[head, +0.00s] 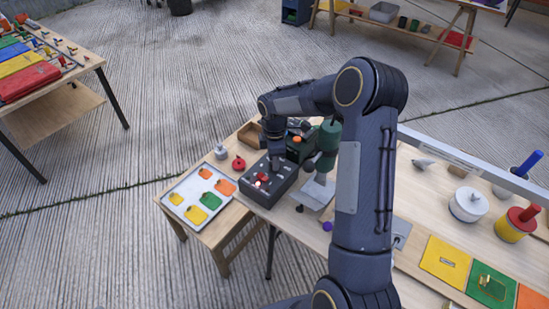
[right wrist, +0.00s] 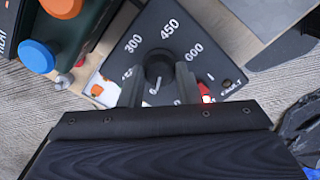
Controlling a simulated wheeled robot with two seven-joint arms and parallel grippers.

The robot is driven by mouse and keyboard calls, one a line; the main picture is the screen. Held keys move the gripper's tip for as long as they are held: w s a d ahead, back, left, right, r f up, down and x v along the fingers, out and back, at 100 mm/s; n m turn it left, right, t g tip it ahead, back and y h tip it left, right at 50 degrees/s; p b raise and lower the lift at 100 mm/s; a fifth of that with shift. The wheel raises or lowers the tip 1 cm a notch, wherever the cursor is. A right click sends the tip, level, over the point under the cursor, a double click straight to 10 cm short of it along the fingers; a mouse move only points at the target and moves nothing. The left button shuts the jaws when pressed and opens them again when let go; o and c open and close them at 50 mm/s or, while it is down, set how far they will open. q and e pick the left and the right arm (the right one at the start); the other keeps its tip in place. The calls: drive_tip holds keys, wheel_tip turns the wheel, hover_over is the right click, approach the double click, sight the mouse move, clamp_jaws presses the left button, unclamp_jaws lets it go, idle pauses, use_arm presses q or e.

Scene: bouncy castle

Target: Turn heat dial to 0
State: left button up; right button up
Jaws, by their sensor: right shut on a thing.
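The dark control box (head: 285,188) sits on the wooden table at the centre of the head view. In the right wrist view its dark panel (right wrist: 190,28) shows white numbers, with 300 and 450 readable. The black heat dial (right wrist: 158,64) is in the middle of them. My right gripper (head: 276,162) points down onto the box. In the right wrist view its two fingers (right wrist: 159,82) are shut on the dial, one on each side. The 0 mark and the dial's exact setting cannot be made out. A small red light (right wrist: 207,98) glows on the panel. My left gripper is not in view.
A white tray (head: 183,182) with yellow and orange-red pieces lies left of the box. A red knobbed item (head: 239,163) stands beside it. A green machine (head: 328,138) stands close to the right, and a unit with blue and orange buttons (right wrist: 62,30) is close to the fingers.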

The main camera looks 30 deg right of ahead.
drive_tip(key=o, duration=1)
drive_tip(key=shift+r, duration=3.95)
